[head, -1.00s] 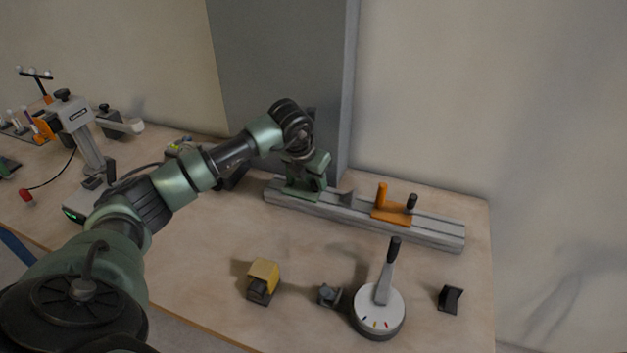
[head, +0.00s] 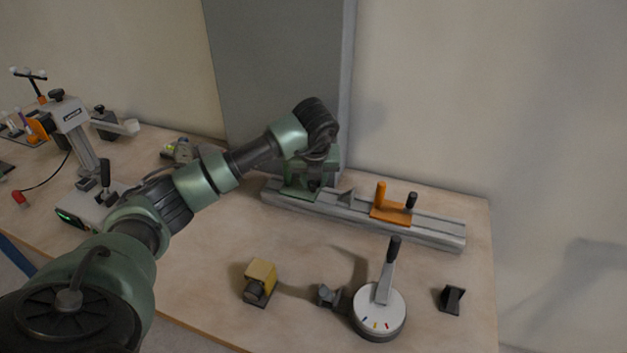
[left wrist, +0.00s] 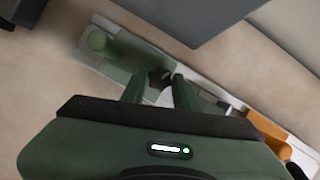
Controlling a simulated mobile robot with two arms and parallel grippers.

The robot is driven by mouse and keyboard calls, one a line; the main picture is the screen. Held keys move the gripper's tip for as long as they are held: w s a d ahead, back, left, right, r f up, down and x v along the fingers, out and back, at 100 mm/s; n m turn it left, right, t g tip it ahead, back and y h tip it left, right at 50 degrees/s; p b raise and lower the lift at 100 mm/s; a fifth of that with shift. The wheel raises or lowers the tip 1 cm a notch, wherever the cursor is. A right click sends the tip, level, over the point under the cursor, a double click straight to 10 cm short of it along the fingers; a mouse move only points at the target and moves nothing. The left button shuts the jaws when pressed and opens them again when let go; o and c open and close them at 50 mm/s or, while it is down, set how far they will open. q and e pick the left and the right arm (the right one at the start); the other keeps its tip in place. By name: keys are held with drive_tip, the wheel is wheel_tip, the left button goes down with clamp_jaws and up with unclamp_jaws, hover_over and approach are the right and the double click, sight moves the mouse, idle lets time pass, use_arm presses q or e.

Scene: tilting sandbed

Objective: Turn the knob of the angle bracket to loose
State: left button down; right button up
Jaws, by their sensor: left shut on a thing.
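The green angle bracket (head: 298,187) stands on the left part of a grey rail on the table. In the left wrist view its green plate (left wrist: 122,52) lies ahead of my fingers. A dark lobed knob (left wrist: 159,77) shows between the fingertips. My left gripper (left wrist: 158,84) is shut on this knob, coming down from above. In the head view my left gripper (head: 318,172) is at the bracket's right side, and my wrist hides the knob and part of the bracket. I cannot read the knob's setting. My right gripper is in neither view.
The grey rail (head: 440,233) also carries an orange stop (head: 388,212) with a black-topped post. A tall grey panel (head: 280,75) rises close behind. A white dial with a lever (head: 378,312), a yellow block (head: 261,277) and small dark pieces lie in front.

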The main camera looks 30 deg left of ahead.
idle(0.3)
use_arm(q)
drive_tip(key=c, duration=1.1)
unclamp_jaws()
drive_tip(key=shift+o, duration=0.2)
drive_tip(key=v, duration=0.8)
drive_tip(key=shift+b, duration=0.45)
